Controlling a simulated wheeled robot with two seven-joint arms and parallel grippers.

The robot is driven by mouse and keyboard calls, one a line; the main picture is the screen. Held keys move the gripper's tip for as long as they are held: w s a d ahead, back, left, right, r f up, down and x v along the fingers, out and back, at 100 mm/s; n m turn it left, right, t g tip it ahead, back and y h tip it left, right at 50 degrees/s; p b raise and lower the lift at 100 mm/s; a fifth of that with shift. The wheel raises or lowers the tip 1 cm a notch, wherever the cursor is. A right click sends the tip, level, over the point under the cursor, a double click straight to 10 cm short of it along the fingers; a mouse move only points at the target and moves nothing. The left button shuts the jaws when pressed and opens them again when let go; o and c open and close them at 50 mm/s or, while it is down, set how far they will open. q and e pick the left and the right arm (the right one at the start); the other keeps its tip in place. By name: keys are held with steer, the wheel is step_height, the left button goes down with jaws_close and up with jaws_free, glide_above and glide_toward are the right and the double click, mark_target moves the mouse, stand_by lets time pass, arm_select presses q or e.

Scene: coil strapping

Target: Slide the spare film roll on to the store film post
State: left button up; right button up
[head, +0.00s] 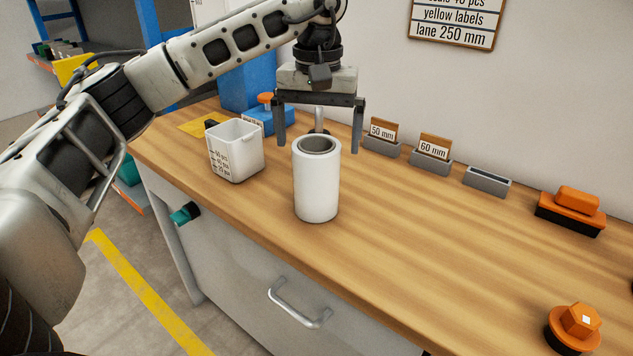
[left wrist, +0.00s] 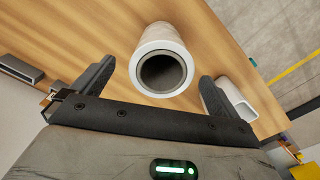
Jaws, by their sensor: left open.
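The white film roll (head: 316,185) stands upright on the wooden bench, near its front edge. In the left wrist view the roll (left wrist: 163,62) shows its grey core with a dark, empty-looking bore. My right gripper is not in view.
A white marked cup (head: 236,150) stands left of the roll. Label holders, 50 mm (head: 382,143) and 60 mm (head: 432,158), and an empty grey holder (head: 487,181) line the back. An orange-black block (head: 571,211) and orange knob (head: 575,325) sit right. Bench between is clear.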

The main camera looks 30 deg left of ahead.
mark_target(317, 164)
arm_select(q)
step_height(317, 164, down, 7)
steer(key=shift+a+f, duration=0.1)
steer(key=shift+f, duration=0.1)
stand_by(0.3)
steer(key=shift+c, duration=0.3)
steer(key=c, duration=1.2)
steer(key=shift+r, duration=0.1)
steer(key=shift+r, duration=0.55)
steer(key=s+d+r, duration=0.2)
steer(key=d+r, duration=0.2)
steer(key=s+d+r, duration=0.3)
steer(key=r, duration=0.1)
steer(key=s+d+r, duration=0.3)
steer(key=d, duration=0.1)
steer(key=shift+d+r, duration=0.3)
steer(key=shift+r, duration=0.1)
